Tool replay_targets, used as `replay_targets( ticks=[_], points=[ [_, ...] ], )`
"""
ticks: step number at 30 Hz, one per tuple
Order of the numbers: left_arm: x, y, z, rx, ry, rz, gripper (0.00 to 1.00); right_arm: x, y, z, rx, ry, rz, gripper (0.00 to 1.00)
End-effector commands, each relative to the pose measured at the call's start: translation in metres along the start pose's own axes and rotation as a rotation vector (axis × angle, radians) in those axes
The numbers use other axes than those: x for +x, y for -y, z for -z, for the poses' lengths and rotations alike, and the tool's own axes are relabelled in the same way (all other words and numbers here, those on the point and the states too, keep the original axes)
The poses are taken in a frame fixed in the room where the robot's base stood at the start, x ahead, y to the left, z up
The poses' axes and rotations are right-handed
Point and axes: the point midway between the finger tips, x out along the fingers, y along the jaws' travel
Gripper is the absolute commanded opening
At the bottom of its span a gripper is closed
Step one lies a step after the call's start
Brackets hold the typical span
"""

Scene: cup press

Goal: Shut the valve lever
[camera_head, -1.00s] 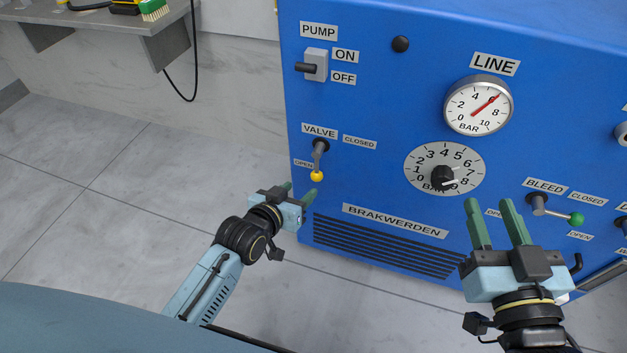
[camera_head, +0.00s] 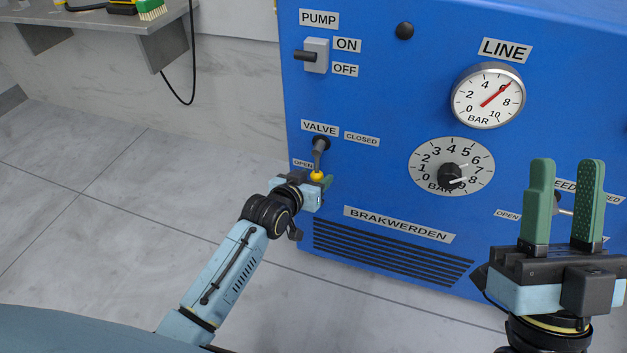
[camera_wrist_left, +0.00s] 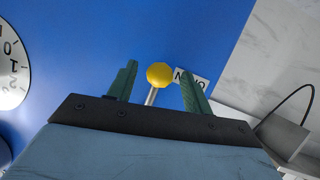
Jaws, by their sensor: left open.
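The valve lever (camera_head: 318,158) is a grey rod with a yellow ball knob, below the VALVE label on the blue panel. It hangs down towards the OPEN label, away from the CLOSED label. My left gripper (camera_head: 316,178) is open at the yellow knob. In the left wrist view the knob (camera_wrist_left: 159,74) sits between the two green fingers, with a gap on each side. My right gripper (camera_head: 566,200) is open and empty, raised in front of the panel's lower right and partly hiding the BLEED lever.
The pump switch (camera_head: 316,55) is above the valve. A pressure dial (camera_head: 488,95) and a round knob (camera_head: 452,174) are to the right. A grey shelf (camera_head: 160,30) with a hanging black cable is at upper left. Floor left of the panel is clear.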

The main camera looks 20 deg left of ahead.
Motion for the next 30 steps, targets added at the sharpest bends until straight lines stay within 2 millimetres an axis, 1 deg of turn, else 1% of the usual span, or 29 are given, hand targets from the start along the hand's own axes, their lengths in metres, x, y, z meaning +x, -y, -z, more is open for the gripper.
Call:
replay_targets(
  ticks=[8, 11, 18, 20, 30],
  points=[
    [0.0010, -0.0002, 0.0006, 0.000, 0.000, 0.000, 0.50, 0.0000, 0.0001, 0.0009, 0.000, -0.008, 0.000, 0.36],
    [0.0009, -0.0002, 0.0005, 0.000, 0.000, 0.000, 0.39, 0.0000, 0.0001, 0.0008, 0.000, -0.007, 0.000, 0.36],
    [0.0008, -0.0002, 0.0004, 0.000, 0.000, 0.000, 0.07, -0.0001, 0.0000, 0.0005, 0.000, -0.006, 0.000, 0.36],
    [0.0008, -0.0001, 0.0004, 0.000, 0.000, 0.000, 0.00, -0.0001, 0.0000, 0.0004, 0.000, -0.005, 0.000, 0.36],
    [-0.0015, 0.0024, 0.0002, -0.024, -0.002, -0.001, 0.00, 0.0027, 0.0000, -0.0012, 0.000, 0.022, -0.001, 0.36]
  ],
)
